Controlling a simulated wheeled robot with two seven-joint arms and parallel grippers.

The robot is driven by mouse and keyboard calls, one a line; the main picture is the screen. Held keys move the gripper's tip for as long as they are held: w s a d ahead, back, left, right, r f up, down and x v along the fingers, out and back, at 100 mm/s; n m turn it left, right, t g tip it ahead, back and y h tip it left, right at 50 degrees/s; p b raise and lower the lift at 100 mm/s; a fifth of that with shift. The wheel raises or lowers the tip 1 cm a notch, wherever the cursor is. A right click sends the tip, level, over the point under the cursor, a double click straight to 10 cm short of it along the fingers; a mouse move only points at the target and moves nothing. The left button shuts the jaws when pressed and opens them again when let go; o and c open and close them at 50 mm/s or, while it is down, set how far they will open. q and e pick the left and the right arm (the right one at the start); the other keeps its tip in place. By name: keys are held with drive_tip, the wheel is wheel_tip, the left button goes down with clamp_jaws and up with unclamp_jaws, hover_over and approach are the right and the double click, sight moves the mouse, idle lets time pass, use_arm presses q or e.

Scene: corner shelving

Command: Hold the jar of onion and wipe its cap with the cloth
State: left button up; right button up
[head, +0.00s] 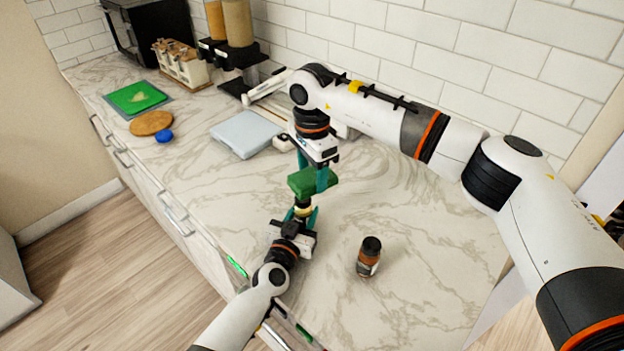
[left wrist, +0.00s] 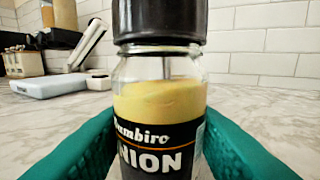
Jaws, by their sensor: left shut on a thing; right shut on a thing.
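The jar of onion (head: 303,208) is upright near the counter's front edge, with yellow powder inside. In the left wrist view the jar (left wrist: 158,120) shows its black "ONION" label and black cap (left wrist: 160,20); the cap's top is cut off. My left gripper (head: 302,214) is shut on the jar's body, a teal finger on each side. My right gripper (head: 312,178) points down from above, shut on a green block-like cloth (head: 306,182). The cloth is directly over the jar's cap in the head view; I cannot tell whether they touch. The cloth does not show in the left wrist view.
Another dark-capped jar (head: 369,257) stands to the right on the marble counter. A pale flat scale (head: 245,134), a round wooden board (head: 151,123), a blue item (head: 165,136) and a green board (head: 137,98) lie left. Dispensers (head: 238,22) stand behind. The counter's right part is clear.

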drive_tip(key=shift+r, duration=1.15)
use_arm(q)
drive_tip(key=o, duration=1.1)
drive_tip(key=shift+o, duration=0.2)
drive_tip(key=shift+s, duration=0.15)
drive_tip(key=shift+s+a+f, duration=0.1)
drive_tip(key=shift+s, duration=0.2)
drive_tip(key=v, duration=1.1)
drive_tip(key=shift+a, duration=0.1)
